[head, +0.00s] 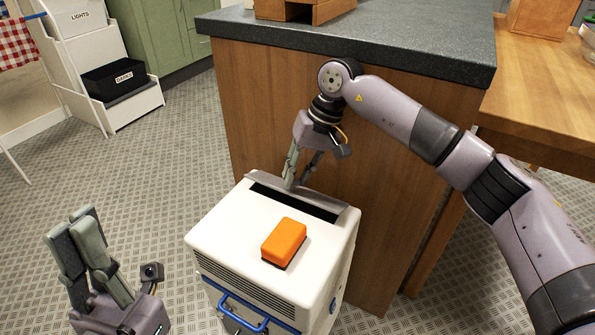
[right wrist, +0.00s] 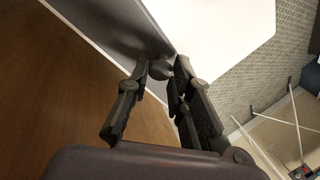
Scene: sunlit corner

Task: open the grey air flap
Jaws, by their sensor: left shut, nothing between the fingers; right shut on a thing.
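The grey air flap (head: 325,198) runs along the back edge of the white box-shaped unit's top (head: 225,225). It is tilted up, and a dark slot (head: 285,200) shows in front of it. My right gripper (head: 295,184) reaches down from behind and is shut on the flap near its middle. In the right wrist view, the fingertips (right wrist: 164,68) meet at the edge of the grey flap (right wrist: 125,30); the exact contact is partly hidden by the fingers. My left gripper (head: 76,222) is shut and empty, pointing up over the floor to the unit's left.
An orange-topped block (head: 284,240) lies on the unit's top, in front of the slot. A blue handle (head: 240,312) is on the unit's front. A wooden counter (head: 290,110) with a dark top stands close behind.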

